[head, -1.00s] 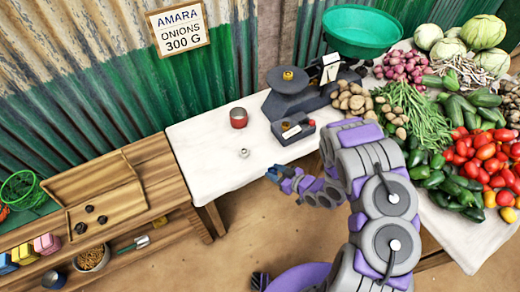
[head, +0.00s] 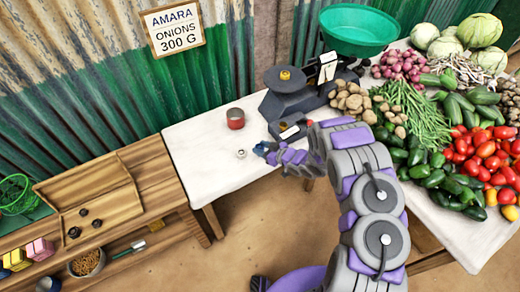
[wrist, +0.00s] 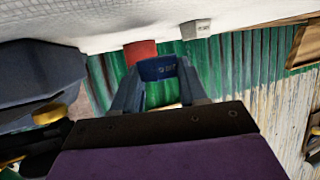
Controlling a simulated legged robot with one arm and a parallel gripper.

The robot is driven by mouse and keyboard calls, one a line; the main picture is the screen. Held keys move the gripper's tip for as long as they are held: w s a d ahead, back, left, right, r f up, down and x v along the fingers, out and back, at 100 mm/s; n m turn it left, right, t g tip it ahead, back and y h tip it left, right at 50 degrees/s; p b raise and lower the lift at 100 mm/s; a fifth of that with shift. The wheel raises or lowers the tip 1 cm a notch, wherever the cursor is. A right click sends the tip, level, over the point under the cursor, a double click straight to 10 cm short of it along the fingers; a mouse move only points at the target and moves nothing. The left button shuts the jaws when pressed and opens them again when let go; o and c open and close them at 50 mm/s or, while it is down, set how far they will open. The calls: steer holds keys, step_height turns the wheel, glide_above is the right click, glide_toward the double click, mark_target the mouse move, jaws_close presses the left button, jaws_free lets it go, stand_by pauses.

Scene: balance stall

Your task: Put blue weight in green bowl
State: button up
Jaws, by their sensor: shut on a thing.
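My gripper (head: 267,152) is shut on the blue weight (wrist: 158,68), which shows between the two fingers in the wrist view. In the head view the weight is hard to tell from the fingertips. The gripper is over the white table, just right of the small silver weight (head: 241,153) and in front of the scale. The green bowl (head: 358,32) sits at the back of the scale, to the upper right of my gripper, and looks empty.
The dark scale (head: 290,100) has a brass weight (head: 286,74) on its plate. A red tin (head: 235,119) stands left of it. Potatoes (head: 352,98) and other vegetables crowd the right. The left part of the white table (head: 195,150) is clear. A wooden bench (head: 150,190) stands left.

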mark_target(260, 148)
steer(key=shift+w+a, duration=0.25)
steer(key=shift+w, duration=0.25)
steer(key=shift+w+a, duration=0.2)
steer(key=shift+w, duration=0.3)
steer(key=f, duration=0.1)
steer(key=f+b, duration=0.1)
steer(key=f, duration=0.1)
steer(key=shift+w+a+f, duration=0.1)
steer(key=shift+w+f, duration=0.1)
steer(key=shift+w, duration=0.1)
steer(key=shift+r, duration=0.1)
steer(key=o, duration=1.2)
steer(key=shift+f+b, duration=0.25)
steer(key=shift+b, duration=0.15)
steer(key=p+v, duration=0.4)
steer(key=v, duration=1.3)
steer(key=shift+s+r, duration=0.2)
steer(key=shift+s, duration=0.2)
